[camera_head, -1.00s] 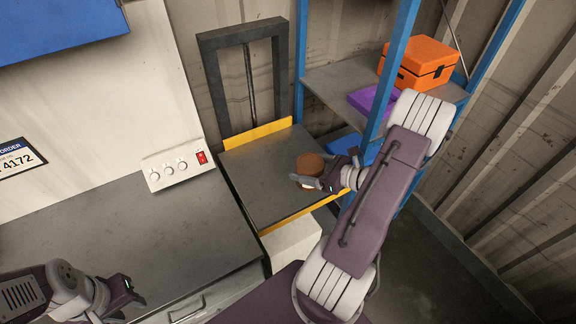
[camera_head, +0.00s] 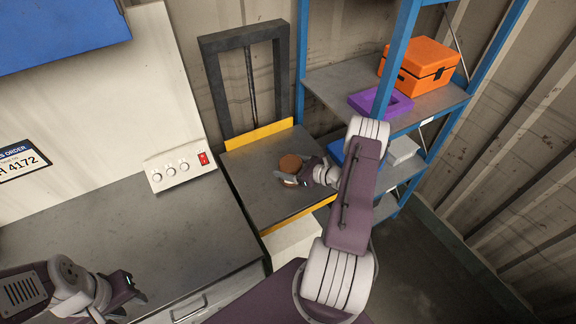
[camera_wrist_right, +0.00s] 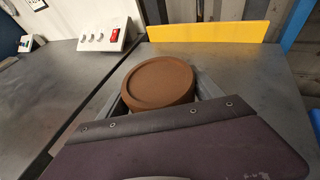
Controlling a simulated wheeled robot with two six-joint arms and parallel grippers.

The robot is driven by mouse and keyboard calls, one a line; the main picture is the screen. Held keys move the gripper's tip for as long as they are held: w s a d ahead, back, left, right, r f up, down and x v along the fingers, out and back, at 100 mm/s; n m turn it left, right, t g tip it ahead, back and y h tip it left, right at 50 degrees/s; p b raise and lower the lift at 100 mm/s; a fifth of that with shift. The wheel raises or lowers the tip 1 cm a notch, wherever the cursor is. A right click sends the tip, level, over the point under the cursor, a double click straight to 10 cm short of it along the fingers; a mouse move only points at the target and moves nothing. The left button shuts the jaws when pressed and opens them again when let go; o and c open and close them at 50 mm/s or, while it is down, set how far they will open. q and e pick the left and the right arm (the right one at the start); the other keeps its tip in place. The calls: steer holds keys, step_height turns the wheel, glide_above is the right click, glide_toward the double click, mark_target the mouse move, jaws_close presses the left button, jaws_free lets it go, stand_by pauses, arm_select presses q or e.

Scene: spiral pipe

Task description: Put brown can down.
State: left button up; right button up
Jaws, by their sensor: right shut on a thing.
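The brown can (camera_head: 290,163) is over the grey lift platform (camera_head: 250,192) with yellow edges. It also shows in the right wrist view (camera_wrist_right: 158,84), its round top facing up, between the fingers. My right gripper (camera_head: 291,174) is shut on the can. The can looks upright and low over the platform; I cannot tell if its base touches, as the gripper hides its lower part. My left gripper (camera_head: 133,289) is empty over the front left; its finger gap is too small to judge.
A control box (camera_head: 180,165) with knobs and a red switch sits on the grey counter (camera_head: 110,230) to the left. A blue shelf at right holds an orange case (camera_head: 418,66) and a purple tray (camera_head: 380,103). A dark frame (camera_head: 246,80) stands behind the platform.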

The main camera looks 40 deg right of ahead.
steer(key=shift+f, duration=0.1)
steer(key=o, duration=2.1)
steer(key=shift+f, duration=0.1)
steer(key=shift+r, duration=0.35)
steer(key=b+v, duration=0.2)
steer(key=v, duration=1)
steer(key=shift+f, duration=0.2)
steer(key=shift+a, duration=0.1)
